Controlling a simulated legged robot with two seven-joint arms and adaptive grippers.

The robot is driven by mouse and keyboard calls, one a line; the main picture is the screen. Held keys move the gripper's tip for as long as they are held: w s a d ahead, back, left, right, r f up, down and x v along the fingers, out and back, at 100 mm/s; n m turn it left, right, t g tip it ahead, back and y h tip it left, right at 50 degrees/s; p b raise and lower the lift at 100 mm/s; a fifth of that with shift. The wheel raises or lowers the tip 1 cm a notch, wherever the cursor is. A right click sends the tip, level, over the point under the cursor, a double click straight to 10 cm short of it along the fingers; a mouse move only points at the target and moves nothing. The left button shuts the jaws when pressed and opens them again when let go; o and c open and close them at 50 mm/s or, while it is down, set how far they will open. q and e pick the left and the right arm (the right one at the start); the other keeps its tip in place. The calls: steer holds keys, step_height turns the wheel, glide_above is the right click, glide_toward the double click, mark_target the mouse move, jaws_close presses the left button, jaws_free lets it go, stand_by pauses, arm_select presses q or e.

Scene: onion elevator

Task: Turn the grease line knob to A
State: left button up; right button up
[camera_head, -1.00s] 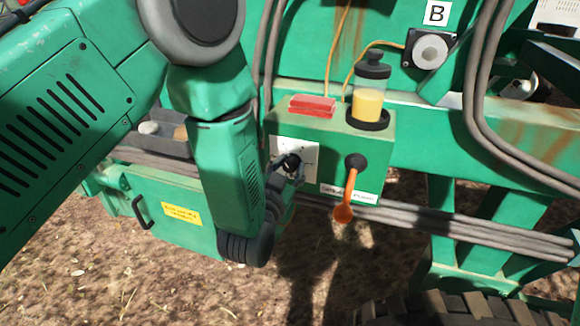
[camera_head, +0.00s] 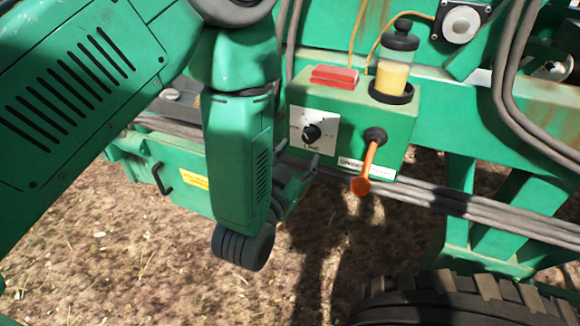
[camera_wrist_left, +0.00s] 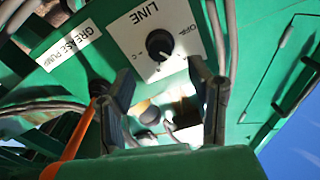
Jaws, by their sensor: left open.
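The grease line knob (camera_head: 312,132) is a round black knob on a white plate (camera_head: 325,118) marked LINE, on the front of a green box. It also shows in the left wrist view (camera_wrist_left: 159,43), with OFF and a C beside it. Its exact setting is too small to tell. My left gripper (camera_head: 298,168) is just below the plate in the head view, apart from the knob and partly hidden by my arm. In the left wrist view my left gripper (camera_wrist_left: 163,88) is open and empty, its two fingers pointing toward the plate. My right gripper is not in view.
A grease reservoir (camera_head: 394,72) and a red block (camera_head: 335,76) sit on the box. Cables (camera_head: 460,208) run below it. A tyre (camera_head: 455,302) is lower right.

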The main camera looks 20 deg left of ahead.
arm_select(q)
steer(key=s, duration=0.5)
stand_by(0.3)
